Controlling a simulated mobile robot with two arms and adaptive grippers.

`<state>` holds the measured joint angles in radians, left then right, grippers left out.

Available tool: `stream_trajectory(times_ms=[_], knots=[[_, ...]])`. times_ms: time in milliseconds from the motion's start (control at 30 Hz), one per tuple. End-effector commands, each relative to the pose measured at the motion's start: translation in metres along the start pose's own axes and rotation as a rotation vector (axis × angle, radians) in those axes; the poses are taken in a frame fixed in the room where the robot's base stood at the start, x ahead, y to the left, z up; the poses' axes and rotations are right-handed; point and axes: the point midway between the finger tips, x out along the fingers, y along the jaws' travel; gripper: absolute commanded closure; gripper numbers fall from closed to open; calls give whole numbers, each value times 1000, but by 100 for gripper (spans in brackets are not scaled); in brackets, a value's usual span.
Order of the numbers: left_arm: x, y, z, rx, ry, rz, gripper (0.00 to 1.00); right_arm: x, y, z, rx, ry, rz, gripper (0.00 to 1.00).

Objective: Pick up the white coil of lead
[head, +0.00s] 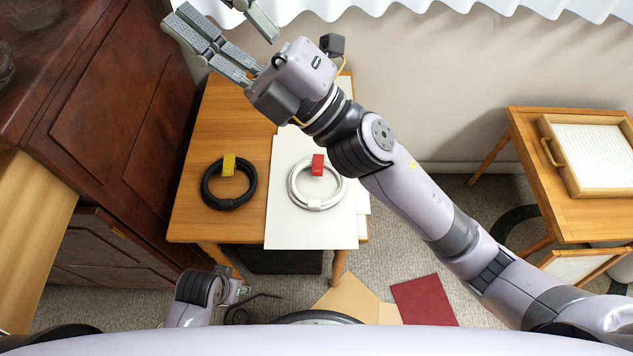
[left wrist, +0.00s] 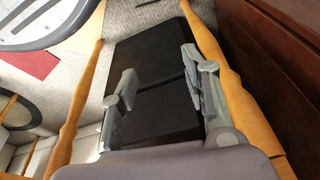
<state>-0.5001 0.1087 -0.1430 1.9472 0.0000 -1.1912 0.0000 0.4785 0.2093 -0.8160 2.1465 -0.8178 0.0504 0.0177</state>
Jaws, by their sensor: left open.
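The white coil of lead (head: 294,192) lies flat on a white sheet (head: 290,232) on the wooden table in the head view. It has a red tag (head: 318,164) at its far side and a white tie at its near side. My right gripper (head: 203,12) is open and empty, above and beyond the table's far left. Its forearm passes just to the right of the coil in the picture. My left gripper (head: 242,290) is low, in front of the table. In the left wrist view its open fingers (left wrist: 160,78) show against a black box (left wrist: 155,112). The coil is not in that view.
A black coil (head: 206,194) with a yellow tag lies left of the white sheet. A dark wooden cabinet (head: 115,100) stands close on the left. A side table with a tray (head: 567,185) stands at right. Cardboard (head: 350,300) and a red sheet (head: 424,300) lie on the carpet.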

Motion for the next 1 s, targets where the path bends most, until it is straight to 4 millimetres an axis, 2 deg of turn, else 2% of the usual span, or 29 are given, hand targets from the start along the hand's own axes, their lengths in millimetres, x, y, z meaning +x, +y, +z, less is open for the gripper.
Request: stream_trajectory(times_ms=[33, 100, 167, 200, 267, 333, 367, 400, 467, 533, 600, 700, 800, 900, 1000], knots=[[11, 1, 4, 1, -7, 1, 57, 11, -9, -34, -89, 168, -37, 57], [24, 1, 10, 2, -13, 2, 57, 13, -29, -78, -202, 395, -101, 57], [35, 2, 16, 3, -19, 2, 57, 4, -51, -108, -298, 586, -170, 57], [42, 2, 19, 3, -21, 3, 57, -6, -68, -124, -363, 712, -224, 57], [53, 2, 25, 4, -26, 3, 57, -27, -96, -138, -457, 895, -318, 57], [65, 3, 32, 5, -32, 4, 57, -58, -126, -141, -563, 1100, -448, 57], [70, 3, 35, 5, -34, 5, 57, -73, -139, -137, -607, 1184, -511, 57], [76, 4, 39, 6, -38, 5, 57, -93, -153, -128, -665, 1294, -601, 57], [86, 4, 46, 7, -43, 6, 57, -124, -170, -104, -746, 1445, -750, 57], [96, 5, 54, 8, -48, 6, 57, -157, -178, -68, -825, 1596, -936, 57], [105, 5, 60, 9, -52, 7, 57, -183, -176, -28, -886, 1710, -1121, 57], [114, 6, 68, 10, -57, 8, 57, -208, -162, 21, -943, 1816, -1349, 57], [120, 6, 74, 11, -59, 8, 57, -221, -146, 52, -966, 1870, -1503, 57], [122, 6, 75, 11, -59, 9, 57, -228, -139, 65, -973, 1890, -1575, 57], [122, 6, 75, 11, -58, 8, 57, -237, -146, 69, -971, 1896, -1590, 57]])
